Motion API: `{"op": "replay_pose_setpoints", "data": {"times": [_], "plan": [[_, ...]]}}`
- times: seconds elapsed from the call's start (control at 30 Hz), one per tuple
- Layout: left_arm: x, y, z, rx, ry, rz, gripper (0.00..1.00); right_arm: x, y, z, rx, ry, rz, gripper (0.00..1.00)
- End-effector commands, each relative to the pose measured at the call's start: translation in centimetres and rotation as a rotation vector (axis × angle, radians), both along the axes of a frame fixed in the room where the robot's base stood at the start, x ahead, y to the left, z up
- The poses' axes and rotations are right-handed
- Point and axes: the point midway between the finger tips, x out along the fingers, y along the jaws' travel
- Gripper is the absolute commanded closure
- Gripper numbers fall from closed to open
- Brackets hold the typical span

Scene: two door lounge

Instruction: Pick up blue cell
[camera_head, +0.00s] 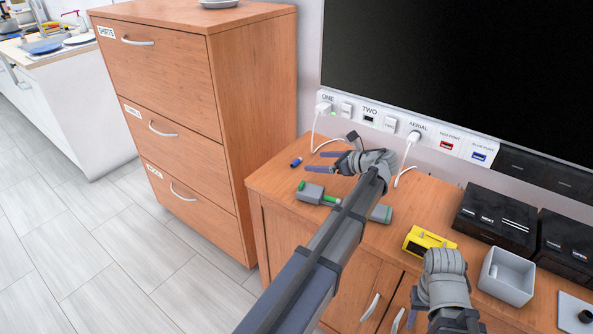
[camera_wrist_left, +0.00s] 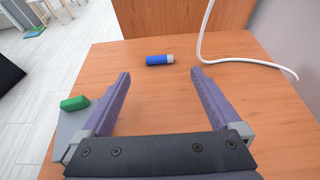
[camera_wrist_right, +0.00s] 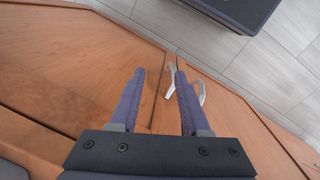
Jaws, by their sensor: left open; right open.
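The blue cell (camera_head: 296,162) is a small blue cylinder with a pale end, lying on its side at the left end of the wooden cabinet top. In the left wrist view the blue cell (camera_wrist_left: 158,60) lies ahead of the fingertips, between their lines and apart from them. My left gripper (camera_head: 316,160) is open and empty, beside the cell on its right. In the left wrist view the left gripper (camera_wrist_left: 160,76) frames bare wood. My right gripper (camera_wrist_right: 160,72) is open and empty, over the cabinet front near its door handles; its fingers are hardly visible in the head view.
A grey device with a green part (camera_head: 318,194) lies beneath my left arm. A white cable (camera_wrist_left: 210,50) curves right of the cell. A yellow device (camera_head: 425,242), grey bin (camera_head: 506,276) and black boxes (camera_head: 495,217) stand further right. A drawer cabinet (camera_head: 170,70) stands left.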

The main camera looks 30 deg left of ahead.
Motion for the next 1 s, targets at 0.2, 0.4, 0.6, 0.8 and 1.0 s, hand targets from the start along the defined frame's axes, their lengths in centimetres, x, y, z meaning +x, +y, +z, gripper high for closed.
{"op": "replay_pose_setpoints", "data": {"times": [0.2,0.4,0.6,0.8,1.0], "plan": [[0.0,0.7,-0.4,0.002,0.003,0.0,0.03,0.0,0.0,-0.4,0.0,0.0,0.0,0.53],[0.2,2.4,-1.1,0.001,0.002,0.0,0.03,0.0,0.0,-1.1,0.0,0.0,0.0,0.53],[0.2,2.9,-1.3,0.0,0.001,0.0,0.03,0.0,0.0,-1.3,0.0,0.0,0.0,0.53],[0.3,5.2,-2.6,0.0,0.001,0.002,0.03,0.0,0.0,-2.6,0.0,0.0,0.0,0.53],[0.5,7.1,-3.2,0.0,0.0,0.0,0.03,0.0,0.0,-3.2,0.0,0.0,0.0,0.53]]}}
